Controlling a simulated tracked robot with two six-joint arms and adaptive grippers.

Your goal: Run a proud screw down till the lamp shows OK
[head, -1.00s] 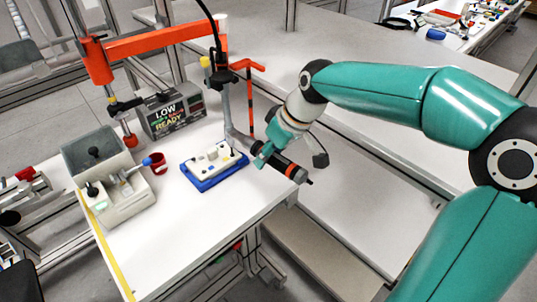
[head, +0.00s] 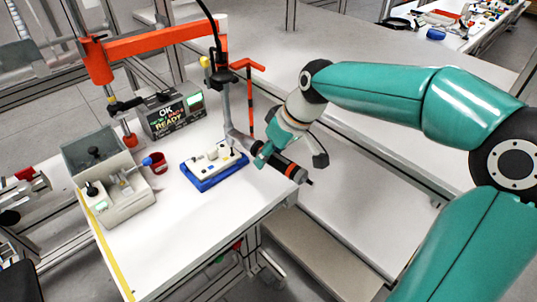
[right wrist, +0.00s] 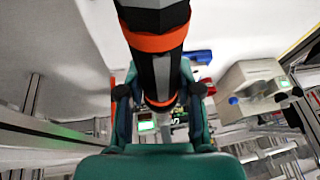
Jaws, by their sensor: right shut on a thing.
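My right gripper (head: 265,153) is shut on a dark power screwdriver (head: 283,165) with orange rings, which also fills the top middle of the right wrist view (right wrist: 158,70). A white part in a blue tray (head: 209,186) sits left of the gripper. No single screw can be made out on it. The lamp box (head: 172,112) at the back shows OK and READY, with a green light lit at its upper right. My left gripper is not in view.
An orange support arm (head: 160,40) on a post spans the back of the bench. A grey-beige machine (head: 118,200) and a red cup (head: 157,163) stand at the left. The bench front (head: 190,240) is clear.

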